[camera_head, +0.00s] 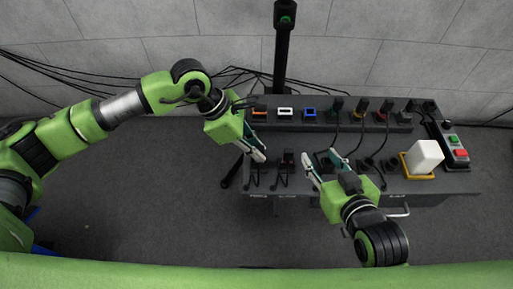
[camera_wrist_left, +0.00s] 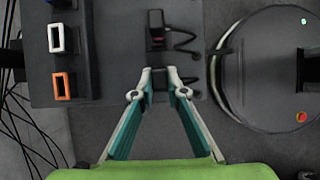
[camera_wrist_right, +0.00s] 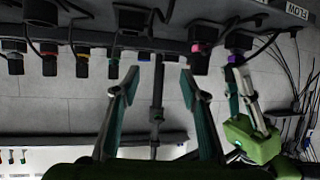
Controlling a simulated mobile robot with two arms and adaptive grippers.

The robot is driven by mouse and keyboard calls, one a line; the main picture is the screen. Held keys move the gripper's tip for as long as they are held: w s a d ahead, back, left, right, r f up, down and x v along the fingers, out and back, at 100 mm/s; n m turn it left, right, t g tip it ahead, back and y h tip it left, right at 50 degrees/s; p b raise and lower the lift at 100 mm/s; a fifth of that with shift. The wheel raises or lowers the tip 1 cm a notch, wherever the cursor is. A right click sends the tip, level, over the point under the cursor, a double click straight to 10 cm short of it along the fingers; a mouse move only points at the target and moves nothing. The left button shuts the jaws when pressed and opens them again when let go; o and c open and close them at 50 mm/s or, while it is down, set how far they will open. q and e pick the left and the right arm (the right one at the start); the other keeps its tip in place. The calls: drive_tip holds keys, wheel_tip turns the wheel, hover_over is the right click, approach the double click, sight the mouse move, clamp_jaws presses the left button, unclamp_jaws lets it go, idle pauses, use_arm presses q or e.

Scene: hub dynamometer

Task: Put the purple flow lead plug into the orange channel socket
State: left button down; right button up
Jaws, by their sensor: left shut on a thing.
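The purple flow lead plug (camera_wrist_right: 238,60) shows in the right wrist view as a dark plug with a purple band. My left gripper (camera_head: 262,157) is shut on it near the front left of the bench. In the left wrist view the dark plug (camera_wrist_left: 160,80) is between the left fingertips (camera_wrist_left: 160,92), its purple band hidden; I cannot tell whether it is clear of its resting place. The orange channel socket (camera_head: 259,112) is at the left end of the back row, and also shows in the left wrist view (camera_wrist_left: 62,86). My right gripper (camera_head: 319,161) is open and empty.
White (camera_head: 285,113) and blue (camera_head: 310,114) sockets stand right of the orange one; plugs with cords fill the row further right. A red-banded plug (camera_wrist_right: 199,48) is beside the purple one. A white block (camera_head: 425,156) and button box (camera_head: 455,145) are at the right.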

use_arm(q)
drive_tip(key=shift+r+p, duration=0.4)
drive_tip(key=shift+r, duration=0.4)
use_arm(e)
drive_tip(key=shift+s+d+f+g+h, duration=0.3)
drive_tip(key=shift+s+f+g, duration=0.25)
drive_tip(key=shift+s+f, duration=0.25)
drive_tip(key=shift+s+d+f+g+h, duration=0.2)
drive_tip(key=shift+s+d+f+g, duration=0.3)
drive_tip(key=shift+f, duration=0.4)
use_arm(q)
drive_tip(key=shift+r+p, duration=0.4)
drive_tip(key=shift+r, duration=0.4)
drive_tip(key=shift+r+p, duration=0.45)
drive_tip(key=shift+r, duration=0.35)
drive_tip(key=shift+r+p, duration=0.35)
drive_tip(key=shift+r, duration=0.4)
use_arm(e)
drive_tip(key=s+d+f+g, duration=0.1)
drive_tip(key=s+f+g, duration=0.2)
drive_tip(key=s, duration=0.3)
drive_tip(key=s+d+f+g+h, duration=0.1)
drive_tip(key=s+d+f+g, duration=0.1)
drive_tip(key=s, duration=0.4)
drive_tip(key=shift+s+d+f+g, duration=0.3)
drive_tip(key=shift+f+g, duration=0.5)
drive_tip(key=shift+g, duration=0.05)
